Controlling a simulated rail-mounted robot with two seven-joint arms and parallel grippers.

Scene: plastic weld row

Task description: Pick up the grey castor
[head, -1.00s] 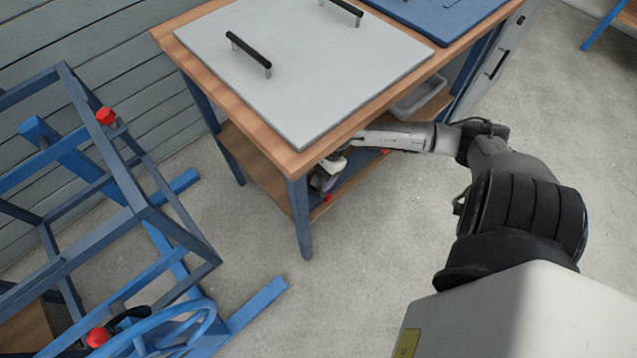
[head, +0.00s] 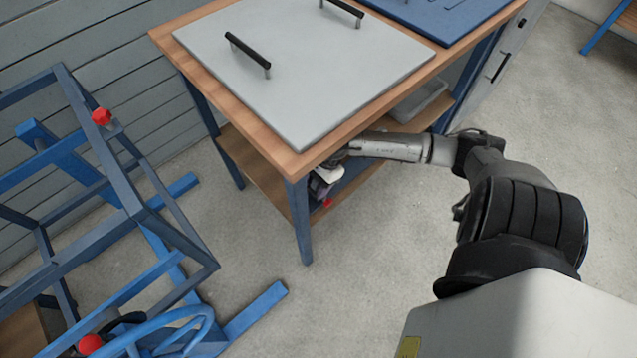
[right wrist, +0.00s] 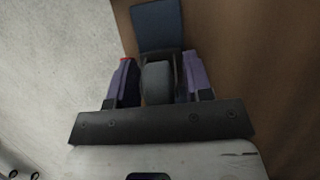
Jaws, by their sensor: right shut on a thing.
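The grey castor (right wrist: 157,84) shows in the right wrist view as a dark grey rounded wheel between two purple fingers. My right gripper (right wrist: 158,78) is shut on it, with one finger on each side. In the head view my right gripper (head: 321,184) is low under the workbench's front corner, by the lower shelf. The castor cannot be made out there, as the arm and bench top hide much of that spot. My left gripper is not in view.
The workbench (head: 222,82) has a wooden top carrying a grey panel (head: 300,75) with black handles. Its blue leg (head: 301,225) stands close to my gripper. A dark blue piece (right wrist: 157,25) lies just beyond the castor. A blue frame (head: 130,200) stands at left; floor between is clear.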

